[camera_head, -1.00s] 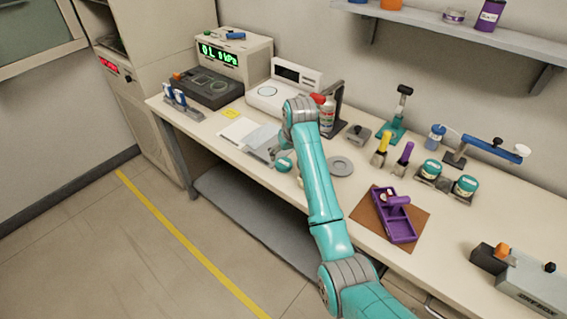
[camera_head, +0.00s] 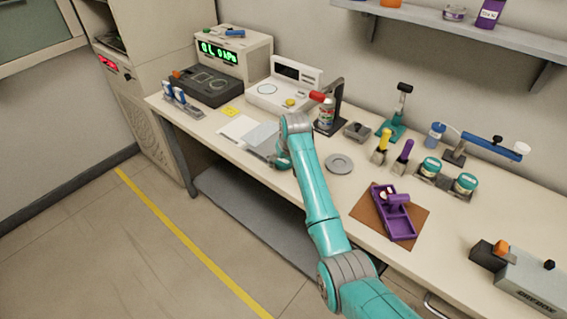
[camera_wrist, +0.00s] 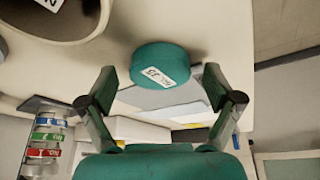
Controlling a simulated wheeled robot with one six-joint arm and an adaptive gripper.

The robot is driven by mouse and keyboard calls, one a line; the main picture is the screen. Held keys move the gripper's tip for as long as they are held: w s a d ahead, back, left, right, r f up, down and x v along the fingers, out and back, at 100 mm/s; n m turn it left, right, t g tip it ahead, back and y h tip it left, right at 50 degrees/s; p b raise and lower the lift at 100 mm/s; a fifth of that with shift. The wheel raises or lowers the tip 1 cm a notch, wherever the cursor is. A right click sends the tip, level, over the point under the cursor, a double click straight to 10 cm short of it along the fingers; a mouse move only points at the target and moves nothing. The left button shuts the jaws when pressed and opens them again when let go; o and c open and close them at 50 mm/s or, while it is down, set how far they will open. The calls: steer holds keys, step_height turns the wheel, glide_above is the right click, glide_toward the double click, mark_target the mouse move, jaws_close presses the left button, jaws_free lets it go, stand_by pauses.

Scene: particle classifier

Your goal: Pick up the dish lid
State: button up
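A round teal piece with a white label (camera_wrist: 160,66), which looks like the dish lid, lies on the bench in the wrist view. It sits ahead of and between the two fingers of my gripper (camera_wrist: 162,92). The fingers are spread wide and I see no contact with it. In the head view my gripper (camera_head: 281,160) is low over the front edge of the bench, mostly hidden by my own arm. The lid cannot be told apart from the gripper there.
A white sheet and grey pad (camera_head: 262,136) lie left. A purple tray (camera_head: 392,220) on a brown mat and two teal-capped jars (camera_head: 430,168) stand further right. A red-topped bottle (camera_head: 327,112) stands behind.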

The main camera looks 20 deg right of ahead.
steer(key=c, duration=0.9)
